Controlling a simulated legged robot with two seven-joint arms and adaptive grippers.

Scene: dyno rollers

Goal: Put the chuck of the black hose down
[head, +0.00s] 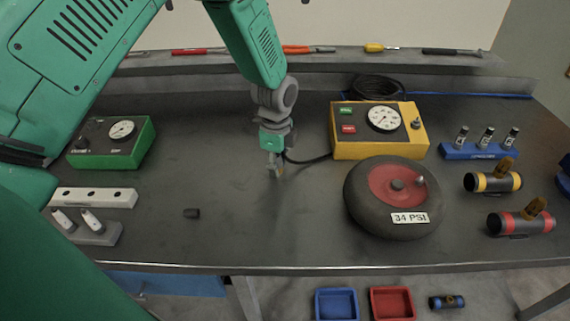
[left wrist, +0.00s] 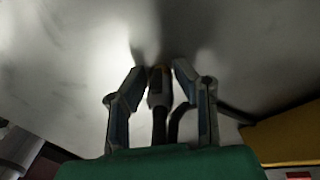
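The chuck of the black hose (left wrist: 158,88) is a grey and black piece between the two fingers of my left gripper in the left wrist view. My left gripper (head: 275,168) points down over the middle of the grey bench, low near its surface. The black hose (head: 312,160) runs from the gripper to the yellow gauge box (head: 366,147). Whether the chuck touches the bench is not clear. My right gripper is not in view.
A black wheel with a red hub (head: 368,215) and a 34 PSI label lies to the right. The bench (head: 255,225) in front of the gripper is clear.

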